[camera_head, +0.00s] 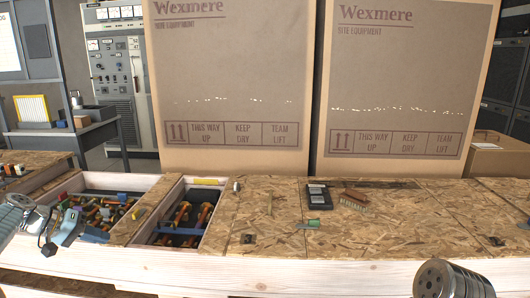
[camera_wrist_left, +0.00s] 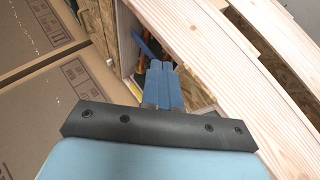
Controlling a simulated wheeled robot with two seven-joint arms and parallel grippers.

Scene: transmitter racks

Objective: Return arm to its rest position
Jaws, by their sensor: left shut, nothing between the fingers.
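My left arm (camera_head: 25,212) comes in from the left edge. My left gripper (camera_head: 72,227) hangs at the front left of the wooden crate, over or near its left compartment. In the left wrist view the blue fingers (camera_wrist_left: 161,72) are shut together with nothing between them. Beyond their tips is an opening with orange and blue items. A grey cylindrical part of my right arm (camera_head: 450,281) shows at the bottom right; the right gripper is out of view.
The left compartment holds several coloured parts (camera_head: 100,210). The narrow compartment beside it holds orange-handled tools (camera_head: 183,217). A black device (camera_head: 319,197), a brush (camera_head: 355,199) and small pieces lie on the chipboard top. Two tall Wexmere cartons (camera_head: 230,75) (camera_head: 405,70) stand behind.

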